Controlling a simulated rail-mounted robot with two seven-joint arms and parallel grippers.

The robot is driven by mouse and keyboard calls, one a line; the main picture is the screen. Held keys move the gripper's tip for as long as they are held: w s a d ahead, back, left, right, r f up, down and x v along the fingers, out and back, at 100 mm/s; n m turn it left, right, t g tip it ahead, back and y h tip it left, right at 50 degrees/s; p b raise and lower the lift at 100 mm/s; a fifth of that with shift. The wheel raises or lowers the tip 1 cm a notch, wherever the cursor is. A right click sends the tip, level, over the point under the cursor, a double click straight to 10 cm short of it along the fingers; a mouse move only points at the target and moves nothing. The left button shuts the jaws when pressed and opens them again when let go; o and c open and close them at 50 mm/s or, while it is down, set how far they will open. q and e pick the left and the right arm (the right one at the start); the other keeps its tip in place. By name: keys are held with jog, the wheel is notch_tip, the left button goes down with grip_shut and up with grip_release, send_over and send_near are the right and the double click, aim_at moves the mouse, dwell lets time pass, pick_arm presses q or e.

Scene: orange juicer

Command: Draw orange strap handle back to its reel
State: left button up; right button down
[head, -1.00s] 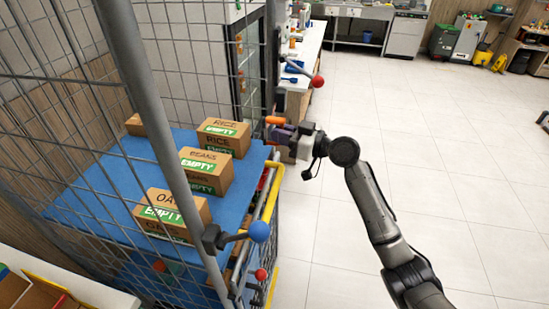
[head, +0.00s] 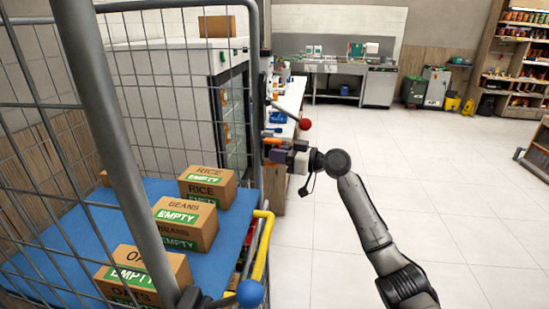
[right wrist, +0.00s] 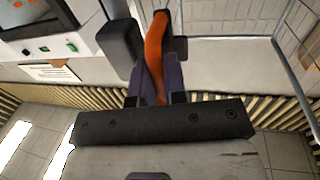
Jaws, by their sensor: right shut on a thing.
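The orange strap handle (head: 271,141) is at my right gripper (head: 277,154), by the right side of the wire cage cart. In the right wrist view the orange strap (right wrist: 154,50) stands up between the purple fingers of my right gripper (right wrist: 153,70), which is shut on it. A dark block is seen on each side of the strap. I cannot make out the reel. My left gripper is not in view.
The cage cart (head: 117,150) has a blue deck (head: 235,215) bearing brown boxes (head: 187,222) marked "EMPTY". A blue ball knob (head: 250,293) and a red ball knob (head: 305,124) stick out. A counter (head: 290,100) stands behind. The tiled floor (head: 450,190) at right is clear.

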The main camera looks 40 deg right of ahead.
jog(key=shift+d+f, duration=0.1)
jog(key=c, duration=1.6)
grip_release()
jog(key=shift+w, duration=0.1)
jog(key=o, duration=0.4)
jog(key=shift+w+d, duration=0.1)
pick_arm(q)
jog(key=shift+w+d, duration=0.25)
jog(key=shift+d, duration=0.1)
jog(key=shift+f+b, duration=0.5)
jog(key=shift+b, duration=0.05)
pick_arm(e)
jog(key=v, duration=1.3)
jog(key=shift+s+d, duration=0.2)
jog(key=shift+s, duration=0.15)
